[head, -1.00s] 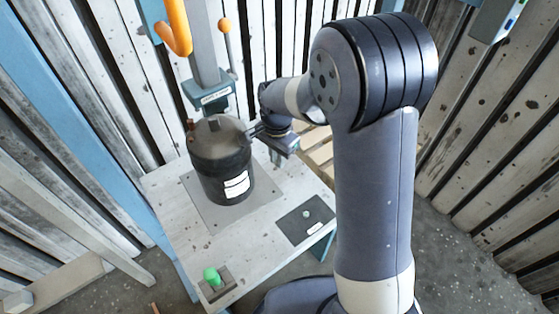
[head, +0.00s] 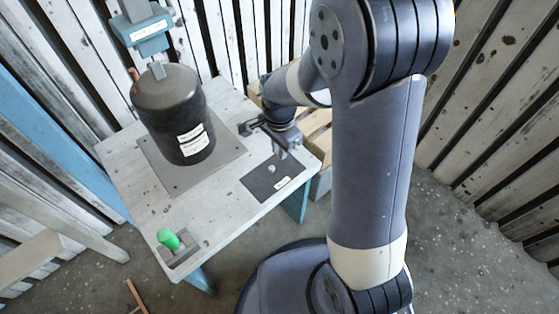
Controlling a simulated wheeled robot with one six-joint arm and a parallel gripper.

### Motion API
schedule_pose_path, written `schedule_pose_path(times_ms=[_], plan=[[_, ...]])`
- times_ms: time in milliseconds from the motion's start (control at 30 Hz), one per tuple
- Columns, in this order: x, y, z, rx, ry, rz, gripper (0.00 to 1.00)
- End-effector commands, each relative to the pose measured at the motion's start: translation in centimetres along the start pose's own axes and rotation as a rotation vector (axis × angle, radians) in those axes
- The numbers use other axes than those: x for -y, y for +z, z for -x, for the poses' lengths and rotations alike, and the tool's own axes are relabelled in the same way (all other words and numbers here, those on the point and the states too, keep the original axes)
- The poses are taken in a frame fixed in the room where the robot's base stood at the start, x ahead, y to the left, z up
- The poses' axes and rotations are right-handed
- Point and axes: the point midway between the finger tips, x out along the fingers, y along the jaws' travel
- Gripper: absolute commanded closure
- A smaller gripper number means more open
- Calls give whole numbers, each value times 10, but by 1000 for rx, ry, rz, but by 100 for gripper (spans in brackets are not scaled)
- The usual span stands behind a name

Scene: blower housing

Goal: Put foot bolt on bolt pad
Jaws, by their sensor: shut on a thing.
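The bolt pad (head: 258,187) is a dark square with a white label, flat at the right side of the white table. A small light-grey bolt-like piece (head: 272,169) stands on it. My gripper (head: 282,154) is above the pad's back edge, fingers pointing down. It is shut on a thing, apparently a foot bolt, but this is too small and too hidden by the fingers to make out. I cannot tell how far the fingertips are above the pad.
A dark blower housing (head: 178,112) with white labels stands on a grey plate (head: 221,146) left of my gripper. A green-topped piece (head: 168,238) sits at the table's (head: 208,204) front left corner. Wooden crates (head: 316,128) stand behind the table's right side.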

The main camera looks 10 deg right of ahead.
Motion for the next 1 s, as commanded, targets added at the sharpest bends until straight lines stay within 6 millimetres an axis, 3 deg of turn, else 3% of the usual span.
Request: schedule_pose_path(times_ms=[333, 733, 767, 1000], plan=[[0, 0, -40, 1, 3, 1, 96], [0, 0, -45, 0, 0, 1, 96], [0, 0, -44, 0, 0, 1, 83], [0, 0, -44, 0, 0, 1, 64]])
